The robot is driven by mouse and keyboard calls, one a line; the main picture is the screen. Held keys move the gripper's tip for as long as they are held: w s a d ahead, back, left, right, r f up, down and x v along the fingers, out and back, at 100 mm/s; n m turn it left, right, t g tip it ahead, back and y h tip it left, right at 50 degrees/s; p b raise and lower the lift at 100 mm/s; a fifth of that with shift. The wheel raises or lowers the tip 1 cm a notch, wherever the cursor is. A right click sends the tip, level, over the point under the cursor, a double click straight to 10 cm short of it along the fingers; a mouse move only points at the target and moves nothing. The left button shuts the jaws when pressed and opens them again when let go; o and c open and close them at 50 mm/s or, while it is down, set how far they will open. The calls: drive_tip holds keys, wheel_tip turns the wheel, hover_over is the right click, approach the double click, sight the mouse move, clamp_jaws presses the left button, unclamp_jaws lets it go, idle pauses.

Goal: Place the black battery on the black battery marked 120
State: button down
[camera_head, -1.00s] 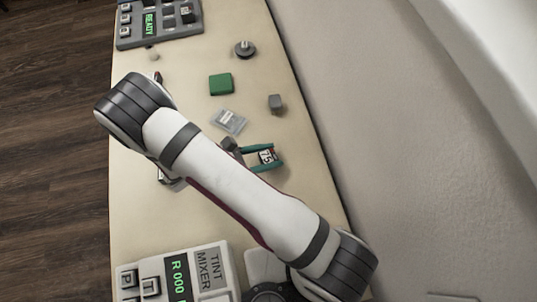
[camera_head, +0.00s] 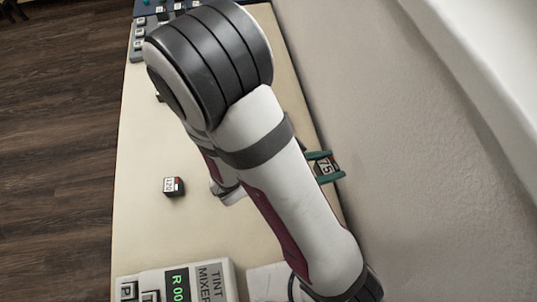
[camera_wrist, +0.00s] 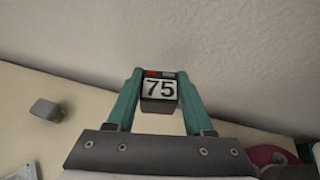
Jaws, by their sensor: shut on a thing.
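My gripper (camera_head: 325,167) has teal fingers and is shut on a black battery marked 75 (camera_head: 325,167), near the right edge of the table. In the wrist view the fingers clasp both sides of the battery (camera_wrist: 160,92), its white 75 label facing the camera and a red patch on top. The battery marked 120 (camera_head: 173,187) is dark with a white label and some red. It lies on the table to the left of my arm, well apart from the gripper, and does not show in the wrist view.
A tint mixer (camera_head: 200,280) stands at the front of the table, and a grey keyed box (camera_head: 140,35) at the far left. A grey cube (camera_wrist: 45,110) lies left of the gripper. A wall (camera_head: 400,150) rises close on the right. Table around the 120 battery is clear.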

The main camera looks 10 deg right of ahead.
drive_tip(key=w+a+n+t+y, duration=0.2)
drive_tip(key=w+a+n+t, duration=0.25)
drive_tip(key=a, duration=0.25)
drive_tip(key=n+t+y, duration=0.6)
drive_tip(key=n+y, duration=0.4)
drive_tip(key=n, duration=0.1)
hover_over(171, 184)
drive_tip(key=d, duration=0.1)
drive_tip(key=shift+y, duration=0.3)
drive_tip(key=f, duration=0.4)
drive_tip(key=a+f, duration=0.1)
drive_tip(key=f, duration=0.1)
drive_tip(key=shift+f, duration=0.5)
drive_tip(key=shift+c, duration=1.4)
unclamp_jaws()
drive_tip(key=shift+f, duration=0.15)
